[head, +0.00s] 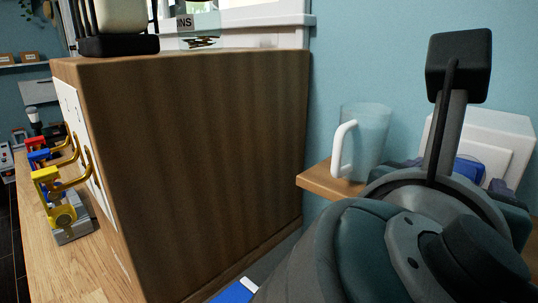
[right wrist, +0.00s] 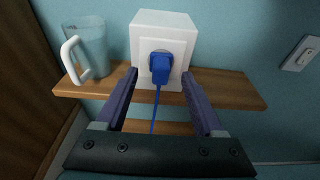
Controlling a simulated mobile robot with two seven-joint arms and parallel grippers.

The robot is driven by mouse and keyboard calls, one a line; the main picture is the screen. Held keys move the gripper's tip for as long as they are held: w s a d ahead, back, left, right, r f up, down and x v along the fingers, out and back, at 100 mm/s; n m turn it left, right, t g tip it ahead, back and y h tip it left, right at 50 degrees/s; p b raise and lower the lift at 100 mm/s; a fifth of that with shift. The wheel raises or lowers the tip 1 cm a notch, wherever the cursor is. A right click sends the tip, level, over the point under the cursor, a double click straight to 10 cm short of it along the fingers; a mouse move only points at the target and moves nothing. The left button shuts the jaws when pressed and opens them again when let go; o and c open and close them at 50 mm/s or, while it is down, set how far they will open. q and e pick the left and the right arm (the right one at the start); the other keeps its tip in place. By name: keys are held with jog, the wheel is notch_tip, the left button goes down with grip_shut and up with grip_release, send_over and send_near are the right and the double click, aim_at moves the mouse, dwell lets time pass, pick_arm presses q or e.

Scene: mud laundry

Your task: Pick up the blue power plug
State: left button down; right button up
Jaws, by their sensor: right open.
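The blue power plug (right wrist: 159,68) sits in the socket on the front of a white box (right wrist: 146,24), with its blue cord hanging down. My right gripper (right wrist: 160,77) is open, with one finger on each side of the plug and gaps on both sides in the right wrist view. Whether the fingertips reach as deep as the plug is hard to tell. In the head view, the plug (head: 468,170) is partly hidden behind my right arm. My left gripper is in neither view.
The box stands on a wooden shelf (right wrist: 232,91) against a blue wall. A clear mug (right wrist: 90,45) with a white handle stands to its left. A wall switch (right wrist: 301,54) is at the right. A large wooden cabinet (head: 200,160) stands left of the shelf.

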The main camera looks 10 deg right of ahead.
aim_at(463, 171)
jog(key=p+x, duration=0.1)
jog(key=x, duration=0.4)
jog(key=shift+w+d+f, duration=0.15)
jog(key=shift+d+f, duration=0.05)
jog(key=shift+d, duration=0.15)
grip_shut()
dwell(1.1)
